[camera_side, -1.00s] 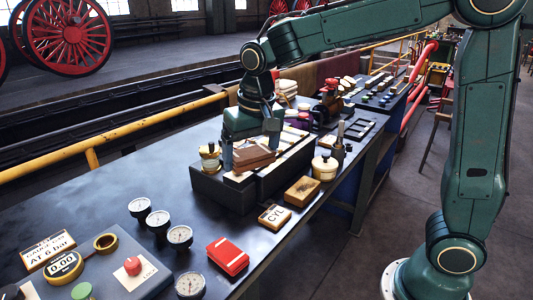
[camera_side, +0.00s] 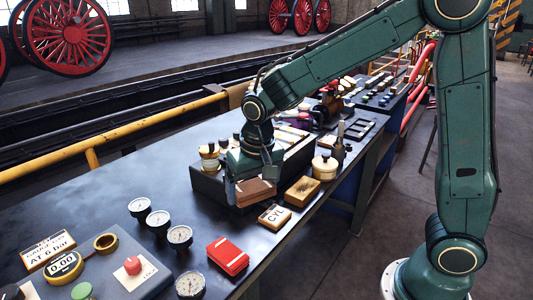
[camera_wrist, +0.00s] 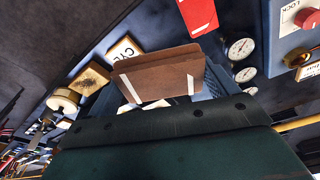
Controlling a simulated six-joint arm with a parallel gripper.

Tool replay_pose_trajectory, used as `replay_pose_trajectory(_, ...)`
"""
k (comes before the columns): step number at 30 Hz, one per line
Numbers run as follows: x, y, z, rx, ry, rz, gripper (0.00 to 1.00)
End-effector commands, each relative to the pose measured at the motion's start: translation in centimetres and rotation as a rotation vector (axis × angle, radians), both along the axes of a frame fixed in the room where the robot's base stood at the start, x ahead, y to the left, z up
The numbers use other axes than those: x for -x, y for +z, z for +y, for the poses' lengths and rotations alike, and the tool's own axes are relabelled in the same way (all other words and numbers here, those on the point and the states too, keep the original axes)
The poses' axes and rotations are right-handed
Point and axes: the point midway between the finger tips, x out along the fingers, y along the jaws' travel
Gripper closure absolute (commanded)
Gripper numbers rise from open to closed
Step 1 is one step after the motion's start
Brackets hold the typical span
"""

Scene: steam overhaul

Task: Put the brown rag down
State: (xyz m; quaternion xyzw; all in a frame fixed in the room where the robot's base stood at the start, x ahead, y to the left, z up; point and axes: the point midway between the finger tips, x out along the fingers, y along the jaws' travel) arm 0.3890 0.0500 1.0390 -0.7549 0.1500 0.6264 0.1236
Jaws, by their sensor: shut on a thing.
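The brown rag (camera_side: 256,192) is a flat folded block. My gripper (camera_side: 255,181) points down and is shut on it, with a finger at each side. In the wrist view the rag (camera_wrist: 158,70) lies across the jaws, with a pale strip at either end. It is at the near left end of the long dark tray (camera_side: 208,187); I cannot tell whether it touches the tray or the bench. My gripper hides part of the tray behind it.
A red folded cloth or packet (camera_side: 228,255), gauges (camera_side: 180,237), a CYL block (camera_side: 274,216) and a brush-like wooden block (camera_side: 302,191) lie nearby. A cream-lidded pot (camera_side: 325,167) stands right. The dark bench (camera_side: 110,180) is bare at left.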

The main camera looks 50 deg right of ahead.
Motion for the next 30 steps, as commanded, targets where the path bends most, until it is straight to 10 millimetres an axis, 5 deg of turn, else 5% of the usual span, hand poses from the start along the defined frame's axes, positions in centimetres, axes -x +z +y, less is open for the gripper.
replay_pose_trajectory(9,0.1,-5.5,0.0,0.0,0.0,0.003,0.41)
replay_pose_trajectory(22,0.0,-7.1,0.0,0.001,0.0,0.001,0.41)
replay_pose_trajectory(30,0.0,-9.9,0.0,0.001,0.0,0.004,0.41)
